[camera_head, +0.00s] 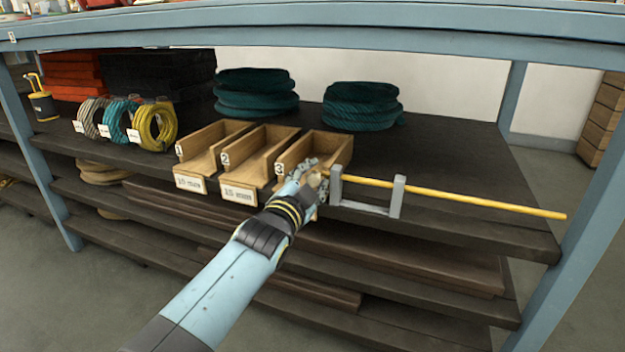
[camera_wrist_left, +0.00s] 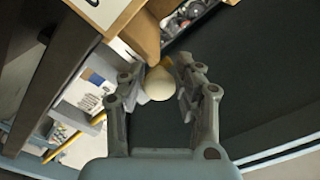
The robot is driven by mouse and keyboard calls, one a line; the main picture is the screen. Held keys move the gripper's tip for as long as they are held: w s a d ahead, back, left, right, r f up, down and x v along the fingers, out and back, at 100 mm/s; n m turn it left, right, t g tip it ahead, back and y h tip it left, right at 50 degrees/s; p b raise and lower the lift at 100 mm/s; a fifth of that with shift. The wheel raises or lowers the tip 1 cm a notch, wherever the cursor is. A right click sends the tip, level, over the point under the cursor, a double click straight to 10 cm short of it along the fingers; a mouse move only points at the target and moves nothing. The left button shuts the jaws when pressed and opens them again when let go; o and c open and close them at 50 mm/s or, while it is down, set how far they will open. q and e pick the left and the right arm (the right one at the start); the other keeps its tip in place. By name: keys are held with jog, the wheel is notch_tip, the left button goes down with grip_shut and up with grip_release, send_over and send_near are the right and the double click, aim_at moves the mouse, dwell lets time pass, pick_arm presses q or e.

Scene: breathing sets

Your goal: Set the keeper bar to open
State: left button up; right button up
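The keeper bar (camera_head: 480,203) is a long yellow rod lying through a grey two-post bracket (camera_head: 397,195) at the shelf's front edge. Its left end is at the front of wooden bin 3 (camera_head: 325,148), and its right part sticks out far to the right. A cream round knob (camera_wrist_left: 159,84) shows in the left wrist view, with part of the yellow bar (camera_wrist_left: 75,143) at lower left. My left gripper (camera_wrist_left: 162,82) has its fingers apart on both sides of the knob; a small gap shows on the right. My right gripper is out of view.
Wooden bins 1 (camera_head: 205,150) and 2 (camera_head: 252,160) stand left of bin 3. Dark green rope coils (camera_head: 362,105) lie behind. The shelf (camera_head: 450,160) right of bin 3 is bare behind the bar. A blue post (camera_head: 575,240) stands at right.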

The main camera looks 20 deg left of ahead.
pick_arm(q)
jog(key=shift+o, duration=1.3)
jog(key=s, duration=0.8)
jog(key=shift+a, duration=0.2)
